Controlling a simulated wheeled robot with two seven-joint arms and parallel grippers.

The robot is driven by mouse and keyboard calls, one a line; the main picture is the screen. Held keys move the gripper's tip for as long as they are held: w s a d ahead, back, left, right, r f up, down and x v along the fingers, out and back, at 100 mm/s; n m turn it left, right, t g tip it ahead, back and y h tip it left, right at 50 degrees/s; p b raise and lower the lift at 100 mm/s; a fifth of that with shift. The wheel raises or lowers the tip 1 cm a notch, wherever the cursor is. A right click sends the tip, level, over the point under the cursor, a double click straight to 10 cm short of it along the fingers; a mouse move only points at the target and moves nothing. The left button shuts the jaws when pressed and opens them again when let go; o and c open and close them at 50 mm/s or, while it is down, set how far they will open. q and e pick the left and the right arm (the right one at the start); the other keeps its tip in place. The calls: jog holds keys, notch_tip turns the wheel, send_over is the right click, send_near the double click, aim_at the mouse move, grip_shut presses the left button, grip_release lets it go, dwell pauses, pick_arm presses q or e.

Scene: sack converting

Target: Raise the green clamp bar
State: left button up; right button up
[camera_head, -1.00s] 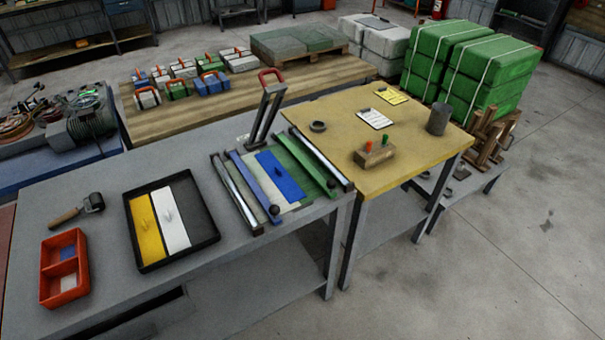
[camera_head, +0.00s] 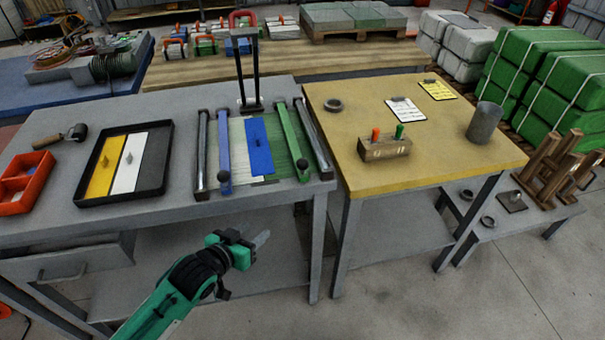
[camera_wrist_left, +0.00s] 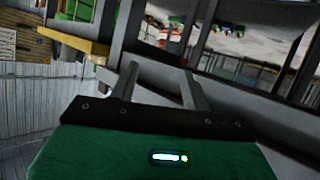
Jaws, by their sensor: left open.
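The green clamp bar (camera_head: 288,138) lies lengthwise across the right part of the clamping fixture on the grey bench, with a dark knob at its near end. A blue clamp bar (camera_head: 224,148) lies parallel on the left. Between them are a blue plate (camera_head: 259,147) and pale and green strips. My left gripper (camera_head: 262,240) is in front of the bench, near side of the fixture and apart from it. In the left wrist view its two fingers (camera_wrist_left: 160,78) are spread with nothing between them. My right gripper is not in view.
A black lever frame with a red handle (camera_head: 243,18) stands behind the fixture. A black tray (camera_head: 163,178) with yellow and white plates is to the left. Bare floor lies in front.

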aim_at(298, 167)
pick_arm(q)
notch_tip(298, 167, up, 12)
jog(key=w+d+m+t+h, duration=0.2)
jog(key=w+d+h, duration=0.1)
jog(key=h, duration=0.3)
jog(key=x, duration=1.2)
jog(key=shift+w+d+f, duration=0.1)
jog(key=shift+w+d, duration=0.15)
jog(key=shift+d, duration=0.05)
jog(key=shift+w+d, duration=0.15)
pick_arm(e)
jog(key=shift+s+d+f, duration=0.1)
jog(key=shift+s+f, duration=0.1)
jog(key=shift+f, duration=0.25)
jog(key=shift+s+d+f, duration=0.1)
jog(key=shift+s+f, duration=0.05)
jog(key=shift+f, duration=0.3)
pick_arm(q)
jog(key=c, duration=1)
grip_shut()
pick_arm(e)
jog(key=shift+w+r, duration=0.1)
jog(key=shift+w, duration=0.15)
